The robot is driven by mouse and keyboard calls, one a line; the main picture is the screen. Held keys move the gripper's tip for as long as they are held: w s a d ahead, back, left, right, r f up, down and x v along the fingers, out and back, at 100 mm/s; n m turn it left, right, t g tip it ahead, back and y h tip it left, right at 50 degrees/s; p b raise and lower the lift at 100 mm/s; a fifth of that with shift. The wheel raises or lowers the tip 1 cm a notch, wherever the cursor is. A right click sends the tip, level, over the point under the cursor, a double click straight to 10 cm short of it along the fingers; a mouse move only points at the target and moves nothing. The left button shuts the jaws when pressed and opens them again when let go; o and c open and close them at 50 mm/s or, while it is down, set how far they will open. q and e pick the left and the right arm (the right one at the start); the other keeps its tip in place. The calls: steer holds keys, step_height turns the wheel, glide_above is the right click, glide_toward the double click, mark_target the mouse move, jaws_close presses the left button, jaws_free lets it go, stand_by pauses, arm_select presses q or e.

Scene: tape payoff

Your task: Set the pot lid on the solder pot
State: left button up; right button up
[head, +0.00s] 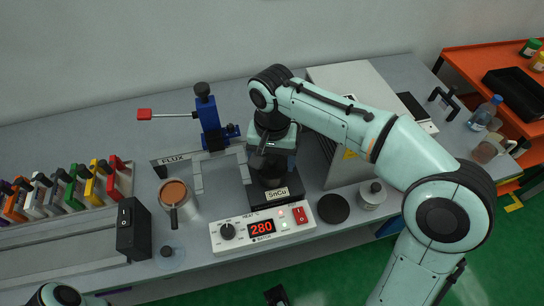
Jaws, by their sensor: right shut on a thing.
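The solder pot (282,195), a dark block labelled SnCu, stands behind its white control box (262,229), whose red display reads 280. My right gripper (270,160) points down directly over the pot and is shut on a dark thing, which looks like the pot lid. The fingers and arm hide most of it, and I cannot tell whether it touches the pot. Only a pale link of my left arm shows at the bottom left corner; its gripper is out of view.
A black disc (333,208) and a knobbed metal jar (372,195) stand right of the pot. A brown-filled cup (176,194) and blue clamp stand (211,125) are to the left. A large grey box (350,95) stands close behind my right arm.

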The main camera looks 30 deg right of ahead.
steer(key=shift+f, duration=0.3)
steer(key=o, duration=1)
steer(key=shift+c, duration=0.2)
steer(key=shift+r, duration=0.1)
step_height(320, 180, up, 2)
steer(key=shift+r+p, duration=0.2)
steer(key=shift+p, duration=0.85)
steer(key=shift+r+p, duration=1.95)
steer(key=shift+r, duration=0.3)
steer(key=shift+f, duration=0.1)
